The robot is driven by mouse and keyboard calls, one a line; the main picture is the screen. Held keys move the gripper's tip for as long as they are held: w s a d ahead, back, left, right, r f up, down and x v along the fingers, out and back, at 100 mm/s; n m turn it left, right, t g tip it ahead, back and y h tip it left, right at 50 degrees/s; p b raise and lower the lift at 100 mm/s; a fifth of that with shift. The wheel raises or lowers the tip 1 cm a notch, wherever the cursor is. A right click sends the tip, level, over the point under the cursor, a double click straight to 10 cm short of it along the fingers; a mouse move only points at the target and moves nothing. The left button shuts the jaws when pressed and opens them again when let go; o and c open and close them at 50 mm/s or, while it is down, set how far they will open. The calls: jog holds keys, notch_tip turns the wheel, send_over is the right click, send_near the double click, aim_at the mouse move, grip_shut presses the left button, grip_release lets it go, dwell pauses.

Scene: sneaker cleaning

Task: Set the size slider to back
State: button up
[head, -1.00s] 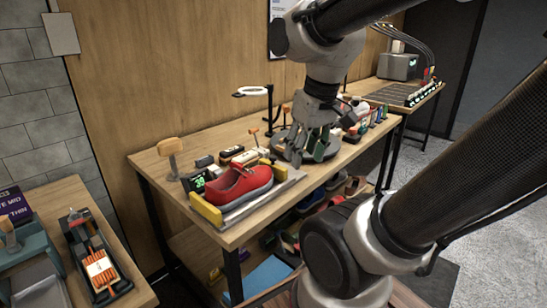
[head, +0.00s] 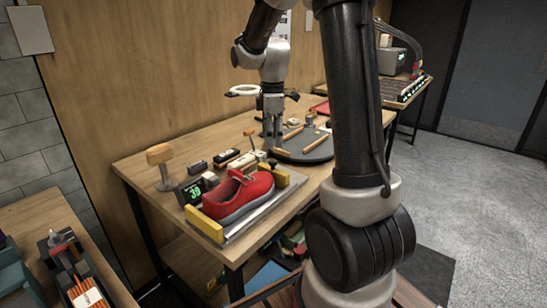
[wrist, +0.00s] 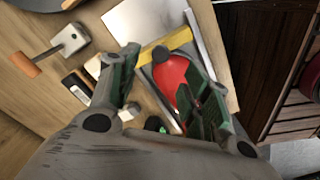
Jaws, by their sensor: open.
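A red sneaker (head: 238,195) sits in a metal fixture (head: 262,211) between two yellow blocks, a near-left one (head: 204,224) and a far-right one (head: 291,178). A small display (head: 192,191) beside it seems to read 39. I cannot tell for sure which part is the size slider. My gripper (head: 271,143) points down behind the fixture, at the left edge of a dark round tray. In the wrist view my gripper (wrist: 160,40) is open and empty. The red sneaker (wrist: 172,78) and a yellow block (wrist: 166,45) show between and beyond its fingers.
A wooden-handled post (head: 160,157) stands at the table's back left. Small dark and white items (head: 226,157) lie behind the sneaker. The round tray (head: 307,148) holds wooden-handled tools. My arm hides the table's right part.

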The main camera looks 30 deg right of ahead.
aim_at(273, 161)
notch_tip(273, 161, down, 8)
jog(key=shift+r, duration=0.2)
grip_shut()
